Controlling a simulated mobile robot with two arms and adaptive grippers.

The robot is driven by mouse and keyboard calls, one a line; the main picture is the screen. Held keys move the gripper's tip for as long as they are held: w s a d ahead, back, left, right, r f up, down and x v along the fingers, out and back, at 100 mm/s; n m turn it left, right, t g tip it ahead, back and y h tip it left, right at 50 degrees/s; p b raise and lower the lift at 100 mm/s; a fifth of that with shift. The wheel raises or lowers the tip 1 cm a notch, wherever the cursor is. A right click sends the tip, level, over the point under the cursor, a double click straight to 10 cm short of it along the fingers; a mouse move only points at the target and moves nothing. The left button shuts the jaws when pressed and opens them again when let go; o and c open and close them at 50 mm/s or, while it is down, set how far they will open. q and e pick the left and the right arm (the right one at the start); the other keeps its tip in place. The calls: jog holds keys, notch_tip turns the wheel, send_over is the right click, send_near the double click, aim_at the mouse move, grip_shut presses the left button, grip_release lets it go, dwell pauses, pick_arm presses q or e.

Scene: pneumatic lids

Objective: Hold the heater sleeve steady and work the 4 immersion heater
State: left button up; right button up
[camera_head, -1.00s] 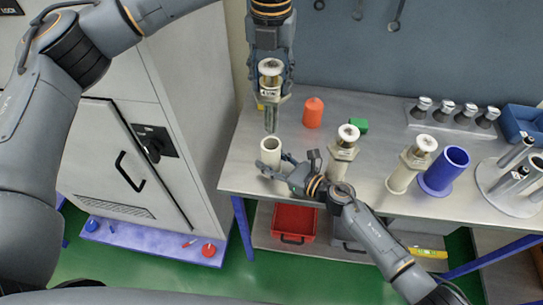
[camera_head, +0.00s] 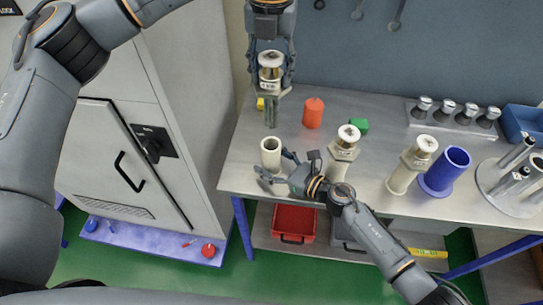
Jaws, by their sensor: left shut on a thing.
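My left gripper (camera_head: 271,78) is shut on an immersion heater (camera_head: 271,62) with a white cap and a grey rod. It holds the heater upright above and behind an open cream heater sleeve (camera_head: 270,155) at the bench's front left. The rod's lower end is apart from the sleeve's mouth. My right gripper (camera_head: 272,166) is open, with its fingers spread at the front and right of this sleeve. Two more white-capped heaters stand upright in cream sleeves, one in the middle (camera_head: 343,145) and one further right (camera_head: 414,158).
A blue cylinder (camera_head: 440,178) stands beside the right heater.

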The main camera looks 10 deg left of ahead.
pick_arm(q)
jog(key=shift+r, duration=0.1)
pick_arm(e)
jog(key=shift+r, duration=0.15)
jog(key=shift+s+d, duration=0.2)
jog(key=shift+d, duration=0.1)
jog(key=v, duration=1.1)
jog(key=shift+d, duration=0.15)
pick_arm(q)
jog(key=shift+s+d, duration=0.1)
pick_arm(e)
jog(key=shift+d, duration=0.1)
